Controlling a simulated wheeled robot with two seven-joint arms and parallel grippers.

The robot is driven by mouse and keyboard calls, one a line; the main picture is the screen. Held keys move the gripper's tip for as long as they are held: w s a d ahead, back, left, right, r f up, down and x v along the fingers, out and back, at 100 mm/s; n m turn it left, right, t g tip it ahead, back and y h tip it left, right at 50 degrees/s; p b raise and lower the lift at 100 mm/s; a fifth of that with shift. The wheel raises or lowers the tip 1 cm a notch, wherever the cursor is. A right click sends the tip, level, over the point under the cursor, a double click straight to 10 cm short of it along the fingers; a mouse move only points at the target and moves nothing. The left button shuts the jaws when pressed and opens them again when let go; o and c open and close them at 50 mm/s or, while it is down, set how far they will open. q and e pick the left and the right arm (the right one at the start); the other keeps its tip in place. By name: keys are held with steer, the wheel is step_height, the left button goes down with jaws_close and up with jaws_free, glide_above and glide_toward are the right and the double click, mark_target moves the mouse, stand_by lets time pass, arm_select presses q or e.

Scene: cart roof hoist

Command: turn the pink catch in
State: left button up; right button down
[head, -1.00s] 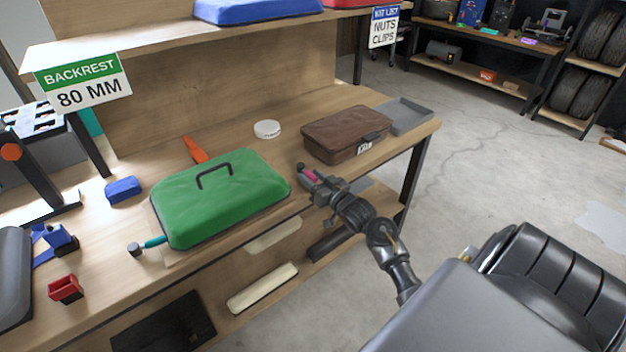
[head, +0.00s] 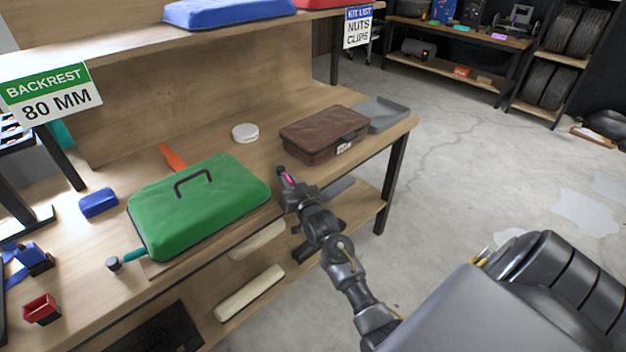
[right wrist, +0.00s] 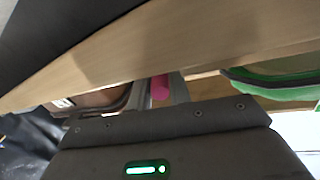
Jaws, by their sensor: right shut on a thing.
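The pink catch (head: 287,181) is a small pink piece at the right end of the green padded case (head: 205,205), by the bench's front edge. My right gripper (head: 285,178) is shut on it. The fingers cover most of it, so how far it is turned cannot be told. In the right wrist view the pink catch (right wrist: 160,86) shows between the fingers, with the green case (right wrist: 275,82) to the right. A teal catch (head: 134,255) with a dark knob sticks out at the case's left end. My left gripper is out of view.
A white round tin (head: 245,133), an orange tool (head: 172,157) and a blue block (head: 98,202) lie around the green case. Cream rolls (head: 248,292) lie on the lower shelf.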

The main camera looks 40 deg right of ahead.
steer(key=shift+a+m+h, duration=0.2)
steer(key=shift+m+h, duration=0.2)
steer(key=shift+h, duration=0.2)
steer(key=shift+a+h, duration=0.1)
steer(key=shift+h, duration=0.2)
steer(key=shift+a+m, duration=0.1)
steer(key=shift+m, duration=0.3)
steer(key=c, duration=1.3)
jaws_free()
steer(key=shift+w, duration=0.1)
steer(key=shift+s, duration=0.25)
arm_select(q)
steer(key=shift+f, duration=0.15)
arm_select(e)
steer(key=v, duration=1)
steer(key=shift+s+a+r, duration=0.15)
steer(key=shift+a+r, duration=0.05)
steer(key=shift+a, duration=0.05)
steer(key=shift+c, duration=0.2)
